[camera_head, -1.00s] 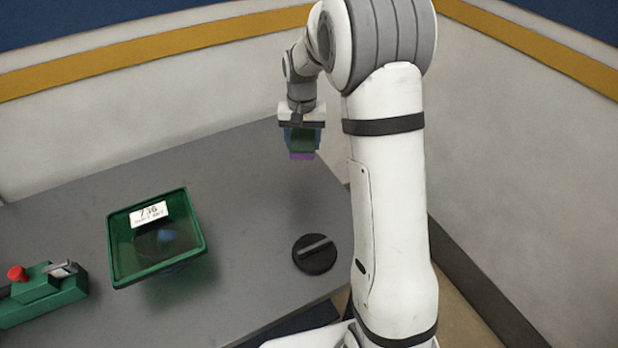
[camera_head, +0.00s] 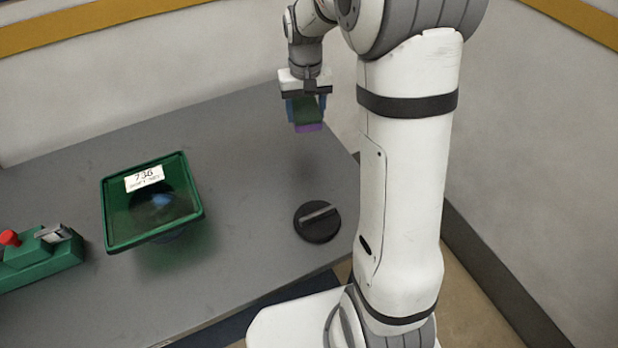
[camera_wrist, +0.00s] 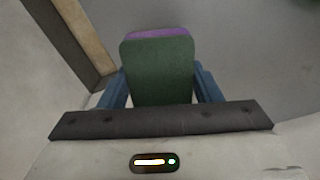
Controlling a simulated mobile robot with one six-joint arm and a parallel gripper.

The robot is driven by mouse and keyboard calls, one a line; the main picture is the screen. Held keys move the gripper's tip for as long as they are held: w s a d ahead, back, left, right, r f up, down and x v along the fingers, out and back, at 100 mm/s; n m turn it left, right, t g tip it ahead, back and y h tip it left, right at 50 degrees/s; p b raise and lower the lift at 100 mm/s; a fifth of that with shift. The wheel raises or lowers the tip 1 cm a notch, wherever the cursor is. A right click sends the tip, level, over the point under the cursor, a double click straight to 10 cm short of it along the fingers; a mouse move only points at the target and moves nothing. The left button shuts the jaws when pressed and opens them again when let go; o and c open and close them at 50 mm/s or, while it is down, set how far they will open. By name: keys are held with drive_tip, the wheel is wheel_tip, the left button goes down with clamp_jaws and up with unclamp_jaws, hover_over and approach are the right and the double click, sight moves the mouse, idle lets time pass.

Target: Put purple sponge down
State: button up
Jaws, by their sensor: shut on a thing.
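The purple sponge (camera_head: 309,127) has a green face, which fills much of the wrist view, with a purple strip (camera_wrist: 160,33) along its far edge. My gripper (camera_head: 306,110) is shut on it, with a blue finger on each side. The sponge hangs above the right part of the grey table (camera_head: 250,135), clear of the surface, with its purple side down. In the wrist view the fingers (camera_wrist: 160,90) press against the two sides of the sponge.
A green square funnel-like tray (camera_head: 119,243) with a white label stands left of centre. A black round knob (camera_head: 317,222) lies near the front right of the table. A green device (camera_head: 40,262) with a red button is at far left. Bare tabletop lies below the sponge.

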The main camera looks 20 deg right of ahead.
sight(313, 172)
drive_tip(key=s+f+n+b, duration=0.2)
drive_tip(key=s+n+b, duration=0.1)
drive_tip(key=s, duration=0.4)
wheel_tip(313, 172, down, 10)
drive_tip(key=shift+r, duration=0.25)
drive_tip(key=shift+f, duration=0.25)
drive_tip(key=o, duration=1)
drive_tip(key=shift+r, duration=0.1)
drive_tip(key=shift+o, duration=0.2)
